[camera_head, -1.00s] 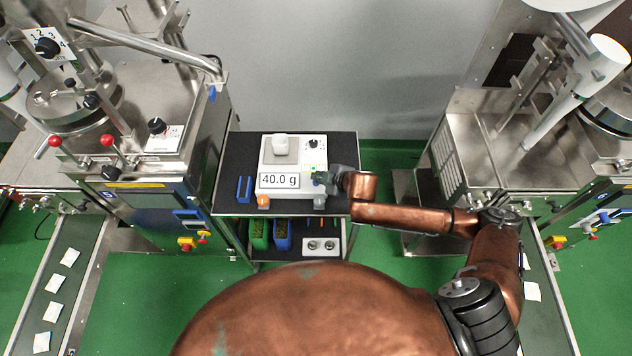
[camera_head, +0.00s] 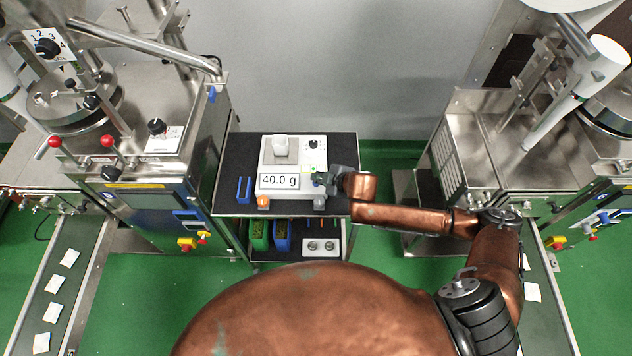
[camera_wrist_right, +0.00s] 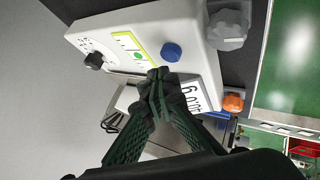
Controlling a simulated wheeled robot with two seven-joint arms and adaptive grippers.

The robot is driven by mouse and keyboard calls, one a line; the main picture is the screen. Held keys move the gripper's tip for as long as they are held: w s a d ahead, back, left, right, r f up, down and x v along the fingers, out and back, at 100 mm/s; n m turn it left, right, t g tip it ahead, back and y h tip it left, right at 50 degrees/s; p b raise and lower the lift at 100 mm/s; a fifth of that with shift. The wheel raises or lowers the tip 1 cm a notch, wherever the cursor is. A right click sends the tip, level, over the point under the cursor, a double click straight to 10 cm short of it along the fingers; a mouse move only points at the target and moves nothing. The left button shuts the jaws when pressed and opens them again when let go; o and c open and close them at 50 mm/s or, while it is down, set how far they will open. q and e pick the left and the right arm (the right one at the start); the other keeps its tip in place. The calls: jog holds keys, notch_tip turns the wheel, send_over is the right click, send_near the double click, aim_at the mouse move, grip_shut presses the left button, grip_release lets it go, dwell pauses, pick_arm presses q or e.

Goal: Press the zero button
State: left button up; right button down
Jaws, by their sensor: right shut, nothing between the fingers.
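A white scale (camera_head: 292,150) stands on the dark top of a cart, and its display (camera_head: 279,181) reads 40.0 g. A pale block (camera_head: 281,145) sits on its pan. In the right wrist view the scale's panel (camera_wrist_right: 133,47) has a green-yellow frame with a green spot, a blue round button (camera_wrist_right: 171,52) and a black knob (camera_wrist_right: 94,61). My right gripper (camera_head: 320,179) is shut and empty at the scale's right front. Its fingertips (camera_wrist_right: 158,74) lie just beside the panel and the blue button. I cannot tell whether they touch. Which button is zero is not readable. My left gripper is out of view.
An orange knob (camera_head: 263,202) and a grey knob (camera_head: 319,203) are at the scale's front. A blue holder (camera_head: 244,189) stands to its left. Bins (camera_head: 282,236) sit on the shelf below. Steel machines flank the cart, with green floor between.

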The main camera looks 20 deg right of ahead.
jog(key=shift+f, duration=0.15)
jog(key=shift+f, duration=0.25)
jog(key=shift+f, duration=0.6)
dwell(0.8)
jog(key=shift+r+p, duration=1)
jog(key=shift+p, duration=0.2)
notch_tip(320, 180, up, 5)
jog(key=p, duration=0.5)
jog(key=shift+r, duration=0.1)
